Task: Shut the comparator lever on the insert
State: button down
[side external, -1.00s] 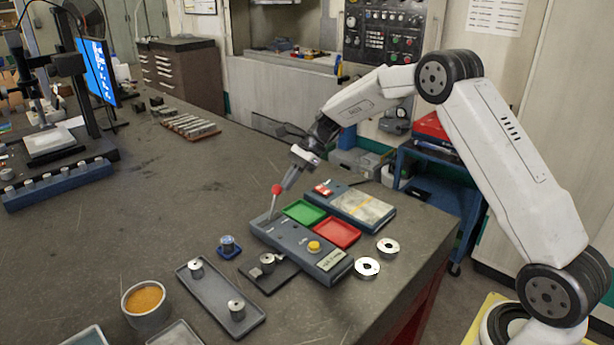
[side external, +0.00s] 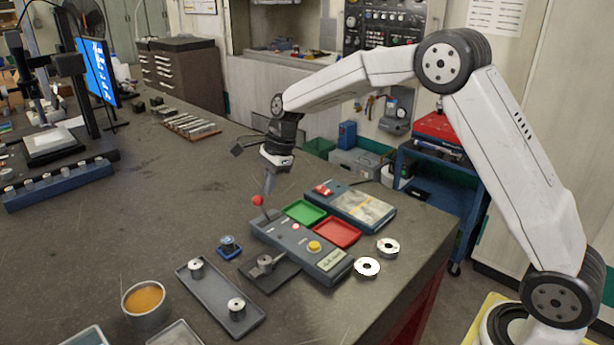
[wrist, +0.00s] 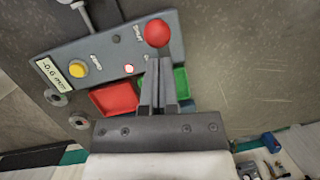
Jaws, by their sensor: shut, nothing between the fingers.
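The comparator (side external: 325,262) is a blue-grey box with a yellow button, a label and a small lit red lamp (side external: 295,226); it also shows in the wrist view (wrist: 110,50). Its lever has a red ball knob (side external: 257,200) and tilts left at the box's far left end. In the wrist view the knob (wrist: 157,33) is just beyond my fingertips. My gripper (side external: 268,190) is shut and empty, pointing down beside the knob; I cannot tell if they touch. A metal insert (side external: 265,261) sits on the dark plate at the box's near left side.
A green tray (side external: 304,212) and a red tray (side external: 337,233) lie behind the comparator. Two metal rings (side external: 367,267) lie at its right. A grey tray (side external: 215,290) with two metal pieces and a cup (side external: 146,300) stand at front left.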

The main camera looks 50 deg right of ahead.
jog(key=shift+a, duration=0.55)
dwell(0.4)
jog(key=d+v, duration=0.1)
jog(key=v, duration=1.2)
jog(key=shift+d+f, duration=0.25)
jog(key=shift+d, duration=0.05)
jog(key=shift+s+f, duration=0.1)
jog(key=shift+s, duration=0.05)
